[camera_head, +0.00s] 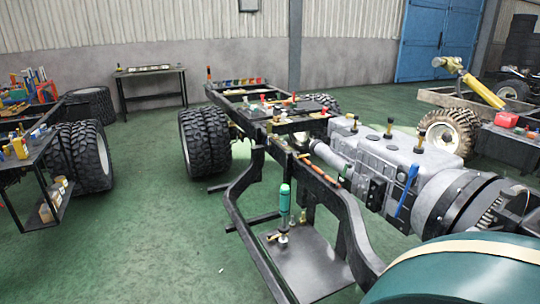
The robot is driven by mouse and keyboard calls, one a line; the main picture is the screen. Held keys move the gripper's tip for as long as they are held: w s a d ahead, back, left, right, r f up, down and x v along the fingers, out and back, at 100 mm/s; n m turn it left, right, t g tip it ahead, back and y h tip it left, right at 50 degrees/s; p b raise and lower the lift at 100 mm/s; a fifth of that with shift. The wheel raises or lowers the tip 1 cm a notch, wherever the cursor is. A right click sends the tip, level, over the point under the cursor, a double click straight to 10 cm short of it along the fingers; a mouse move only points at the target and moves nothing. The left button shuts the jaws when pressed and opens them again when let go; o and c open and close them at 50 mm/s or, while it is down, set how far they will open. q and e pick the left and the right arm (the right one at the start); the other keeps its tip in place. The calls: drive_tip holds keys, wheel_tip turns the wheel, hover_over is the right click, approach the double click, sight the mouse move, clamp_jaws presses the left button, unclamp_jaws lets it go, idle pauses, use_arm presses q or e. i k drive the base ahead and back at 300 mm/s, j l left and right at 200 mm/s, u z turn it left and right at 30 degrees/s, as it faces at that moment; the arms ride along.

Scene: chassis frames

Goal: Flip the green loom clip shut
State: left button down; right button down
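I cannot clearly make out the green loom clip or whether it is open or shut. A tiny green spot (346,172) shows on the black chassis frame (328,186) near the engine, too small to identify. A green-topped upright cylinder (284,200) stands at the black plate inside the frame's curved rails. An orange-brown rod (318,168) lies along the frame rail. Neither of my grippers is in view.
A grey engine (375,155) sits on the chassis at the right. A large teal rounded body with a cream band (460,280) fills the lower right corner. Another chassis with big tyres (90,155) stands left. The green floor (150,240) between them is largely clear.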

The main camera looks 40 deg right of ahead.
sight(350, 165)
drive_tip(key=i+z, duration=0.15)
drive_tip(key=i, duration=0.3)
drive_tip(key=i+j+z, duration=0.2)
drive_tip(key=i, duration=0.3)
drive_tip(key=i+j+z, duration=0.15)
drive_tip(key=i, duration=0.3)
drive_tip(key=i+l+z, duration=0.15)
drive_tip(key=i+z, duration=0.15)
drive_tip(key=z, duration=0.15)
drive_tip(key=i+z, duration=0.6)
drive_tip(key=z, duration=0.25)
drive_tip(key=i, duration=0.55)
drive_tip(key=z, duration=0.05)
